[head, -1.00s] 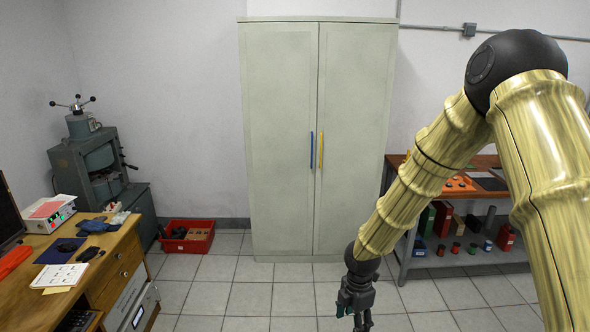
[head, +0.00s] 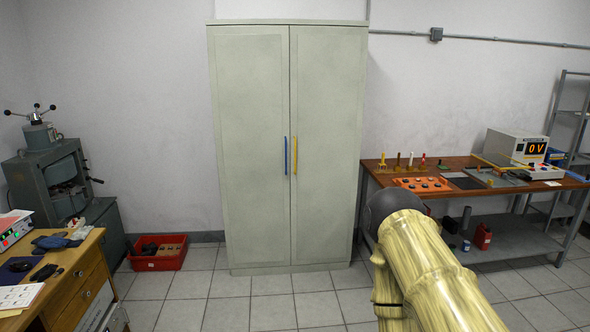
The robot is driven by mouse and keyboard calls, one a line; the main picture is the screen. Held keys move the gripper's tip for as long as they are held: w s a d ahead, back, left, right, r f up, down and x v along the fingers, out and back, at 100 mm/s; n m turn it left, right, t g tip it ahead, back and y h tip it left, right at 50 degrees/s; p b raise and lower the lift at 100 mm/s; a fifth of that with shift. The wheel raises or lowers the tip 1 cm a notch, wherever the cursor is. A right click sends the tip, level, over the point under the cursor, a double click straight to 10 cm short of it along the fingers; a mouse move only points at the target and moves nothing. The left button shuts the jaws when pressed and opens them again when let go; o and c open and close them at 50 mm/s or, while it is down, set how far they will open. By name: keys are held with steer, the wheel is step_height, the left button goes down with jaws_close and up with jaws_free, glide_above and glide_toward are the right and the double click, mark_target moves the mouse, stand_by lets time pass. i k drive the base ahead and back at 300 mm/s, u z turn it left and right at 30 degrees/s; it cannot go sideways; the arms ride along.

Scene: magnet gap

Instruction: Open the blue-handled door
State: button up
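A tall pale grey-green cabinet with two doors stands against the back wall in the head view. Its left door (head: 252,150) carries a vertical blue handle (head: 286,156) near the middle seam. Its right door (head: 330,150) carries a vertical yellow handle (head: 295,155) just beside it. Both doors look shut. My arm shows at the lower right, well in front of the cabinet. My gripper is out of view.
A red crate (head: 134,262) sits on the floor left of the cabinet. A wooden desk (head: 75,275) and a grey machine (head: 50,175) stand at the left. A workbench (head: 450,175) stands at the right. The tiled floor before the cabinet is clear.

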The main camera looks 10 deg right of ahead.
mark_target(249, 65)
steer(key=z, duration=0.4)
steer(key=i, duration=1.5)
steer(key=u, duration=0.25)
steer(key=i, duration=1.6)
steer(key=u, duration=0.65)
